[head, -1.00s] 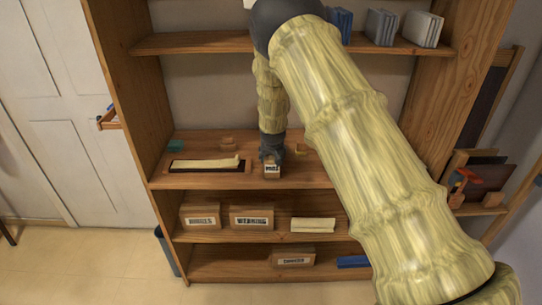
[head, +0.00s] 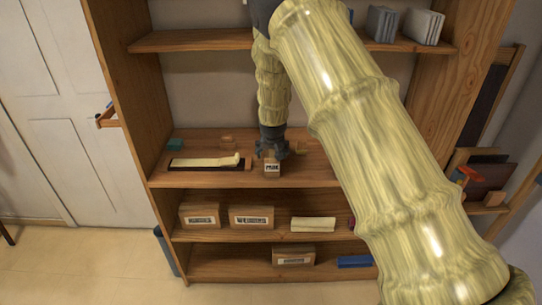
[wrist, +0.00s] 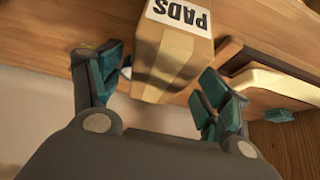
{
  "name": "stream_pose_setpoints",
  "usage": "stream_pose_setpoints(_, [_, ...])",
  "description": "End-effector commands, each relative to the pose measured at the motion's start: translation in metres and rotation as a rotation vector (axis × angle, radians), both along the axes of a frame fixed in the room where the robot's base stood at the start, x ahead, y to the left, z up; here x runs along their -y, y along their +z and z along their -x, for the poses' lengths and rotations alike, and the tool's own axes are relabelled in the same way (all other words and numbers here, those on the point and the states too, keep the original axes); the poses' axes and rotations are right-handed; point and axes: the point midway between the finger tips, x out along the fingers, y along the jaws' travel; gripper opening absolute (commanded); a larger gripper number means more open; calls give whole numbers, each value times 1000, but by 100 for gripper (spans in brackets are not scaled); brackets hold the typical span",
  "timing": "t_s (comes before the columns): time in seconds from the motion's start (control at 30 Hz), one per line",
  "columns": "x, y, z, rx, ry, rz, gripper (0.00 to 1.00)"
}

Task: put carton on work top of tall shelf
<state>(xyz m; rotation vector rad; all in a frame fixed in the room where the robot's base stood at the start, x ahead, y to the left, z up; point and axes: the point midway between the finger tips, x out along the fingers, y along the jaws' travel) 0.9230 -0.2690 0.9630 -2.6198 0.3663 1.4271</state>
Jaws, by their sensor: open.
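The carton (head: 272,168) is a small tan box with a white label, standing on the wooden work top (head: 215,180) of the tall shelf, near its front. In the wrist view the carton (wrist: 172,62) shows its "PADS" label and lies just beyond and between my spread fingers. My gripper (head: 272,153) is just above and behind the carton in the head view. In the wrist view my gripper (wrist: 155,85) is open, with gaps on both sides of the carton and nothing held.
A dark tray with a cream key piece (head: 205,161) lies left of the carton.

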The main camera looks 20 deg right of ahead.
Motion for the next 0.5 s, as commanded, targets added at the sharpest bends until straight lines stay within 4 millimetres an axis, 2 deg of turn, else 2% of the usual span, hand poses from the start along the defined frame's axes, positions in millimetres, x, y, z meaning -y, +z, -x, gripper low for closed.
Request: stream_pose_setpoints(0.5, [-10, 52, 33, 1, 1, 1, 77])
